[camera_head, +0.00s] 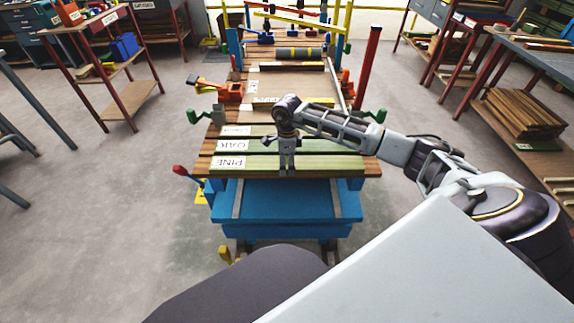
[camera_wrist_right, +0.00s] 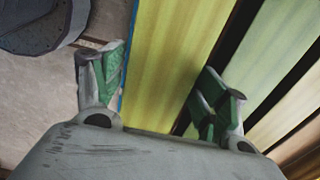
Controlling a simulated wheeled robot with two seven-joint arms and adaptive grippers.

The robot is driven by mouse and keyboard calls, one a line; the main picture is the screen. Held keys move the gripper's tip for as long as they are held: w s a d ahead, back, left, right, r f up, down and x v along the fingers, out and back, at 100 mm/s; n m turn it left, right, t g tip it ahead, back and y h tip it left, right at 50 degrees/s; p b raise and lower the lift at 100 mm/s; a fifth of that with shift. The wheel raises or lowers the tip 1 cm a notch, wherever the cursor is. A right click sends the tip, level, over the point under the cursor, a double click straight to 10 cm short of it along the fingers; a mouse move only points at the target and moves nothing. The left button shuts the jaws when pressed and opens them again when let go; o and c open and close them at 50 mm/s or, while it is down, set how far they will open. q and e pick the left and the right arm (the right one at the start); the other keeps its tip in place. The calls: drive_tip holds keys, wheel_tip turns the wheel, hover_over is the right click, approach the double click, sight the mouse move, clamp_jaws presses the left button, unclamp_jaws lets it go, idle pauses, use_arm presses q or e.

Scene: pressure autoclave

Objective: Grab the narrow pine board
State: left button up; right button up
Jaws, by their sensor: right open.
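The narrow pine board (camera_head: 332,166) lies flat across the near end of the bench, with a white PINE label (camera_head: 230,163) at its left end. In the wrist view it is a yellow-green strip (camera_wrist_right: 165,60). My right gripper (camera_head: 287,168) points down over the middle of the board. In the wrist view, the open fingers (camera_wrist_right: 162,80) straddle the board, one beside its outer edge and one at the dark gap on its other side. I cannot tell whether they touch it. My left gripper is not in view.
The board labelled OAK (camera_head: 232,145) lies just behind, with another labelled board beyond. The blue bench base (camera_head: 285,203) stands below. Green clamp handles (camera_head: 195,117) stick out at the bench sides. Shelved carts stand left and right, with clear floor (camera_head: 120,200) at left.

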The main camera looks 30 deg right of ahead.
sight(287, 162)
drive_tip(key=c, duration=1.2)
drive_tip(key=shift+o, duration=0.2)
drive_tip(key=shift+w+r, duration=0.1)
drive_tip(key=shift+r, duration=0.05)
drive_tip(key=shift+r, duration=0.55)
wheel_tip(287, 162, up, 8)
drive_tip(key=shift+r+p, duration=0.1)
drive_tip(key=shift+p, duration=0.5)
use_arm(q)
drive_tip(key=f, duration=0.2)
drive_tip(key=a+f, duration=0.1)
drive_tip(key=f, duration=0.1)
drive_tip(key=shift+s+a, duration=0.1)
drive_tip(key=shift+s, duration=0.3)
use_arm(e)
drive_tip(key=shift+r, duration=0.25)
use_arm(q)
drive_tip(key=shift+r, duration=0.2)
